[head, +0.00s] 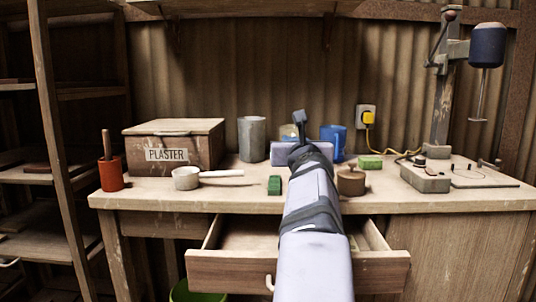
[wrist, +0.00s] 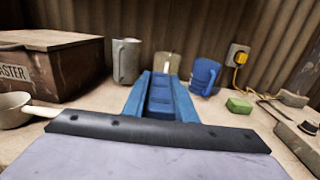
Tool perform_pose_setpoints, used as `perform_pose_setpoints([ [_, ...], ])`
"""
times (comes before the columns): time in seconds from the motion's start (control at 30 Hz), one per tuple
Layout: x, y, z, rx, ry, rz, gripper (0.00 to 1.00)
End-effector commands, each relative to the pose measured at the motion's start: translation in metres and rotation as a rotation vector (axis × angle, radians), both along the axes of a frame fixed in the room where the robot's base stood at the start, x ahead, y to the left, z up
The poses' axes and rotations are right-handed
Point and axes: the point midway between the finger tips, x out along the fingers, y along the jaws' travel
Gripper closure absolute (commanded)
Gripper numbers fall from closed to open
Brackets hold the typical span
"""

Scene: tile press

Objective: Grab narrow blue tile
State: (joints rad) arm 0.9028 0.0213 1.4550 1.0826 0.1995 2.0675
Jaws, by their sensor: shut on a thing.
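In the wrist view my gripper (wrist: 160,76) reaches forward over the bench with two blue fingers. A narrow blue piece (wrist: 160,98) lies lengthwise between them, and I take it to be the narrow blue tile. The fingers are shut on it. Its blue is close to that of the fingers, so its edges are hard to tell. In the head view my own arm covers the fingertips and the tile.
A grey cup (head: 252,138), blue mug (head: 333,141), tan cup (wrist: 167,63) and light green block (head: 370,162) stand ahead. A plaster box (head: 173,145), white pan (head: 187,178) and dark green block (head: 274,185) are left. The drawer (head: 225,270) is open.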

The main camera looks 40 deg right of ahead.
Motion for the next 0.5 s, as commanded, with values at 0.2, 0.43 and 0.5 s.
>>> perform_pose_setpoints([
  [0.2,-0.036,-0.036,0.001,0.0,0.0,-0.004,1.0],
  [0.43,-0.056,-0.056,0.001,-0.001,0.001,-0.001,1.0],
  [0.5,-0.059,-0.059,0.001,0.0,0.0,0.0,1.0],
])
